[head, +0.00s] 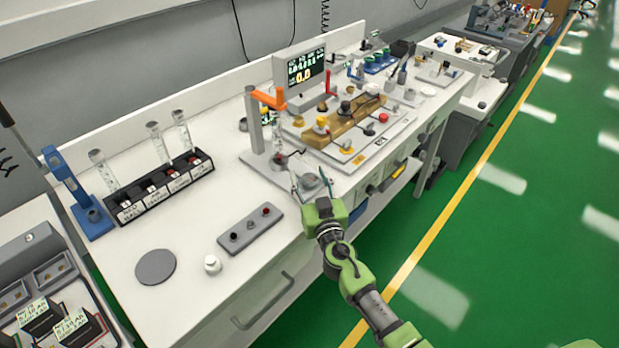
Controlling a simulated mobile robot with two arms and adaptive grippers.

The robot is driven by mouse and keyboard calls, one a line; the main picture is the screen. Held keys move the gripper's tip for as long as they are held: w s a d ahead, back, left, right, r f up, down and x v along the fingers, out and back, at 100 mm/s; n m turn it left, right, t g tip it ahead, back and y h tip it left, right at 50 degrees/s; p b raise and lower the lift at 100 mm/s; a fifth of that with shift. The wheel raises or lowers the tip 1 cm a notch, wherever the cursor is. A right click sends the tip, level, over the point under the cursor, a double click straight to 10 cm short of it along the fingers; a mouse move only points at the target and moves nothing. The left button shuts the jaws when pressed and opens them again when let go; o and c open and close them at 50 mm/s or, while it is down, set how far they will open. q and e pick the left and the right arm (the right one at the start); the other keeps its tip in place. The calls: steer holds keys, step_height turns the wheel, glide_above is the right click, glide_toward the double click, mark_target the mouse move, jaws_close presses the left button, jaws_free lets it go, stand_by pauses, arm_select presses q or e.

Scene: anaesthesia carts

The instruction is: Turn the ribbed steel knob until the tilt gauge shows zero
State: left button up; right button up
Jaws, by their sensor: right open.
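A post with an orange arm (267,98) stands over a clear tube and a small dark, round part (280,159). I cannot make out the ribbed steel knob for certain; small grey metal parts lie close to my gripper. My right gripper (309,180) is open at the bench's front edge, in front of the post, its fingers apart. My left gripper is out of view.
A black rack (165,188) with clear tubes, a grey two-button box (250,228), a grey disc (156,267) and a small white knobbed piece (212,264) sit on the left of the bench. A wooden block (345,121) with coloured knobs lies right of the post. Green floor is open at right.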

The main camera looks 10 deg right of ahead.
steer(key=c, duration=1.2)
steer(key=shift+o, duration=0.2)
steer(key=shift+y, duration=0.3)
